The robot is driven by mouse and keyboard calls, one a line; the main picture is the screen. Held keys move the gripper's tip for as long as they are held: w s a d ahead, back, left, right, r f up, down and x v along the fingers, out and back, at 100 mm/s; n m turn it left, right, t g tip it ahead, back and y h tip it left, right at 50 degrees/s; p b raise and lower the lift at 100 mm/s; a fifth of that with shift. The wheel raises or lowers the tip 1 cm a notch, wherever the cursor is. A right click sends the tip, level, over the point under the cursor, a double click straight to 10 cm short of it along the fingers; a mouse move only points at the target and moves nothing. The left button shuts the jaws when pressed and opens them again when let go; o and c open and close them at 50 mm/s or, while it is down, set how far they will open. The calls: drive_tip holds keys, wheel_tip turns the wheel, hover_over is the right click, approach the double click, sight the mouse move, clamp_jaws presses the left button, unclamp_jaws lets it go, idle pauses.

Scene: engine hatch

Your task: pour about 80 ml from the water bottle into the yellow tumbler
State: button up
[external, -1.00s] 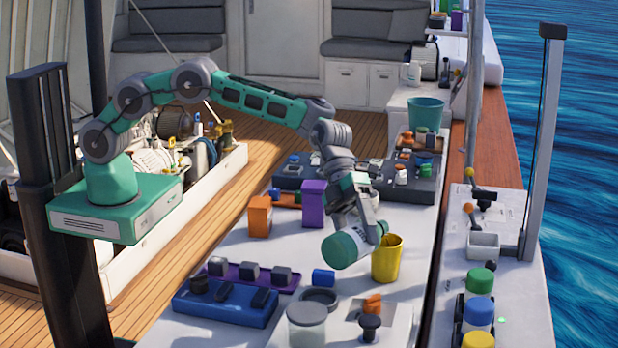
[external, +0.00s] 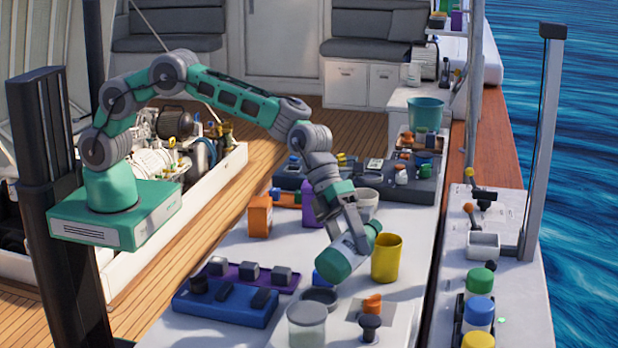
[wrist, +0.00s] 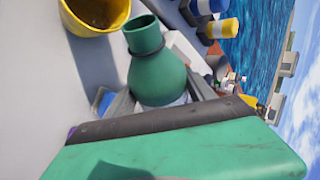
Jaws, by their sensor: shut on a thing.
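The water bottle (external: 338,262) is green with a pale band. It is tilted, its base toward the lower left and its neck end toward the upper right. My gripper (external: 356,232) is shut around it and holds it just left of the yellow tumbler (external: 386,259), which stands upright on the white counter. In the wrist view, the bottle's green shoulder and neck (wrist: 158,75) show between my fingers (wrist: 160,98), with the mouth beside the tumbler (wrist: 88,24). I see no stream of water. The water level in the tumbler cannot be made out.
A grey-lidded jar (external: 306,325), a dark ring (external: 320,297) and an orange piece (external: 372,304) are in front of the bottle. A blue tray (external: 225,304) lies to the left.

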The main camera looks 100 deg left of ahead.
drive_tip(key=shift+w+a+f+m+y, duration=0.1)
drive_tip(key=shift+a+f+m+y, duration=0.2)
drive_tip(key=shift+y, duration=0.3)
drive_tip(key=shift+d+f+t, duration=0.1)
drive_tip(key=shift+t, duration=0.2)
idle(1.2)
